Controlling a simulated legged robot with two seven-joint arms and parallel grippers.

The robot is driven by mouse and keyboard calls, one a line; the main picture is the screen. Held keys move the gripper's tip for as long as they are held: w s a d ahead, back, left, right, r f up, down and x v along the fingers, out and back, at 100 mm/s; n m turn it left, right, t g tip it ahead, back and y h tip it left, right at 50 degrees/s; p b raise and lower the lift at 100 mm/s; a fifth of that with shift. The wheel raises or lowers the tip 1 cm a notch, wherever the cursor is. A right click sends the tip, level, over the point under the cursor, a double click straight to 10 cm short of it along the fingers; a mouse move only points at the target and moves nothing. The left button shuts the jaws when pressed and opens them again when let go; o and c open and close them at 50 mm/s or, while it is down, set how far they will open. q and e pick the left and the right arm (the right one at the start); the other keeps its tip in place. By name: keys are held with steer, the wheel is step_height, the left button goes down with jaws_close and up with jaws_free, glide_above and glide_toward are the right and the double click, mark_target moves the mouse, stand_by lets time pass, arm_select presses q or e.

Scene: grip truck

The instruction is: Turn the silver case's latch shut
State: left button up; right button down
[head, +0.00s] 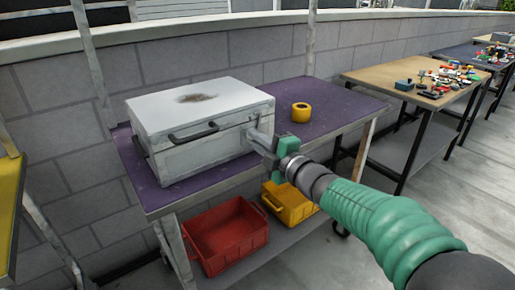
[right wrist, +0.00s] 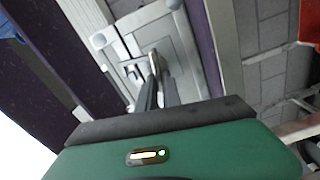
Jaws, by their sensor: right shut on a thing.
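The silver case (head: 197,110) stands shut on a purple-topped table, its lid down, with dark handles on its long front side. My right gripper (head: 262,138) reaches in from the right to the short right end of the case. In the right wrist view, the case (right wrist: 182,40) lies ahead, and the fingers of my right gripper (right wrist: 158,84) are close together on the latch (right wrist: 154,62). The fingers partly cover the latch, so I cannot tell its exact angle. My left gripper is in neither view.
A yellow tape roll (head: 300,112) lies on the purple table (head: 345,106) right of the case. Red (head: 225,236) and yellow (head: 288,204) bins sit on the shelf below. A block wall (head: 180,70) runs behind. A wooden-topped table (head: 385,75) with small parts stands farther right.

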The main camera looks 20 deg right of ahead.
steer(key=shift+a+f+n+b, duration=0.15)
steer(key=shift+f+n+b, duration=0.15)
steer(key=shift+n+b, duration=0.7)
steer(key=c, duration=1.5)
jaws_free()
steer(key=p+v, duration=0.4)
steer(key=v, duration=1.2)
steer(key=shift+s, duration=0.4)
